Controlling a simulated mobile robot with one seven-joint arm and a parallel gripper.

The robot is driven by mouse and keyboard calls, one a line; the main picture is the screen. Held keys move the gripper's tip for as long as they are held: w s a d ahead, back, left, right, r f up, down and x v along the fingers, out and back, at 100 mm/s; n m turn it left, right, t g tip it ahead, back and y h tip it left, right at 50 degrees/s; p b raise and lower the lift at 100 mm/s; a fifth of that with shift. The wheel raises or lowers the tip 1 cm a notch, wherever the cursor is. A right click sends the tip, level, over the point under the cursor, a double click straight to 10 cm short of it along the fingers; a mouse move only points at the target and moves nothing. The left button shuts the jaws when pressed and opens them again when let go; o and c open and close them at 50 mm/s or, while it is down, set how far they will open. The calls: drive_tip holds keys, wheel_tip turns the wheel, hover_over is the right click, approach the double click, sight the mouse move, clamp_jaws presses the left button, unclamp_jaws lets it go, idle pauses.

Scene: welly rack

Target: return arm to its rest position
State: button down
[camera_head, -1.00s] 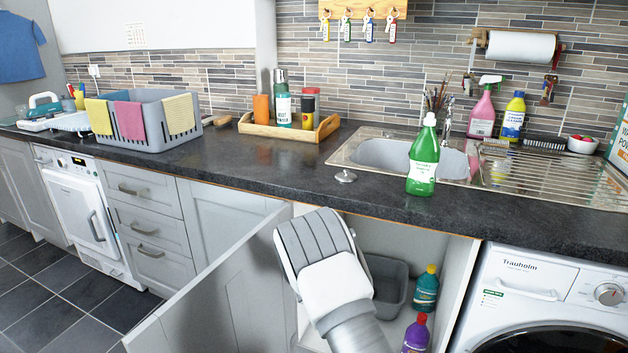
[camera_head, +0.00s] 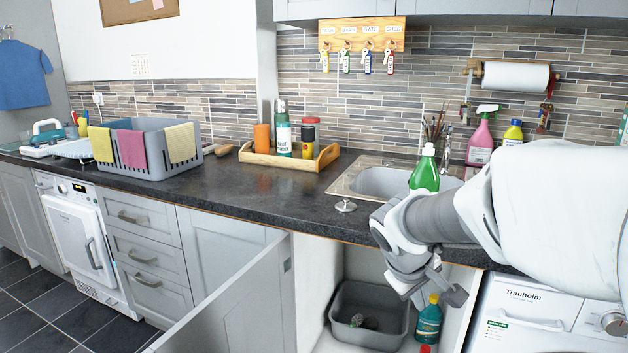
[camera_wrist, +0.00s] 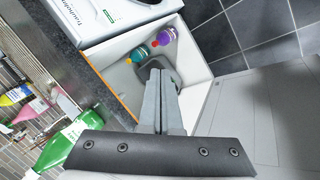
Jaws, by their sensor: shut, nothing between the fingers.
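My gripper (camera_head: 440,284) is in front of the open cupboard under the sink, below the worktop edge. It is shut and empty; its two fingers (camera_wrist: 161,100) lie together in the wrist view. My arm reaches in from the right side of the head view and covers part of the worktop, the sink drainer and the washing machine. The open cupboard door (camera_head: 240,305) stands to the left of my gripper, apart from it.
A green bottle (camera_head: 425,172) stands on the worktop (camera_head: 265,196) close behind my arm. A grey tub (camera_head: 345,330) and a teal bottle (camera_head: 428,322) are inside the cupboard. A washing machine (camera_head: 515,320) is at the right. The tiled floor is clear at lower left.

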drive_tip(key=s+a+r+m+t+y, duration=0.1)
drive_tip(key=s+a+r+m+y, duration=0.15)
drive_tip(key=s, duration=0.75)
drive_tip(key=s+a+r+m+y, duration=0.2)
drive_tip(key=s+m, duration=0.1)
drive_tip(key=s, duration=0.6)
wheel_tip(320, 180, up, 19)
drive_tip(key=p, duration=1.9)
drive_tip(key=shift+a, duration=0.2)
